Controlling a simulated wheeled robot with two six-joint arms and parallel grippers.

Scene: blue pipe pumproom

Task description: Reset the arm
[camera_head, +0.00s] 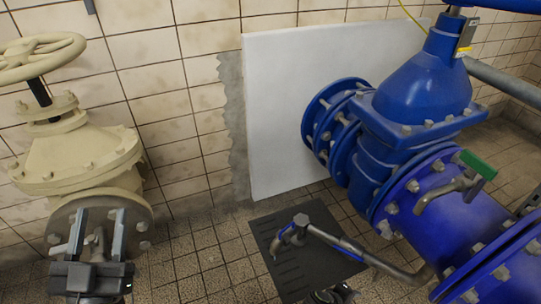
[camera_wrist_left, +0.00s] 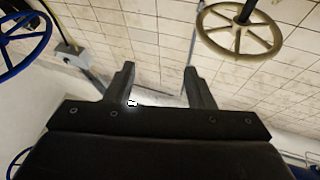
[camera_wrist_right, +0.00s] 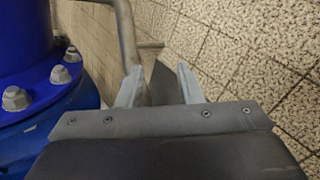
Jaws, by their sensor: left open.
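My left gripper (camera_head: 97,232) is at the bottom left of the head view, in front of the cream valve's round flange. Its two grey fingers are apart with nothing between them. In the left wrist view, the fingers (camera_wrist_left: 158,88) are spread against the tiled wall, also empty. My right gripper (camera_wrist_right: 160,85) shows in its wrist view with its fingers apart. Nothing is held between them. A grey pipe (camera_wrist_right: 127,35) passes behind its left finger; I cannot tell the gap. I cannot make out the right gripper clearly in the head view.
The cream valve (camera_head: 80,160) with its handwheel (camera_head: 40,55) stands at the left. A large blue valve and pipe (camera_head: 420,80) fill the right, with a green-handled tap (camera_head: 478,166). A white panel (camera_head: 275,120) leans on the wall. A dark mat (camera_head: 275,225) lies on the tiled floor.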

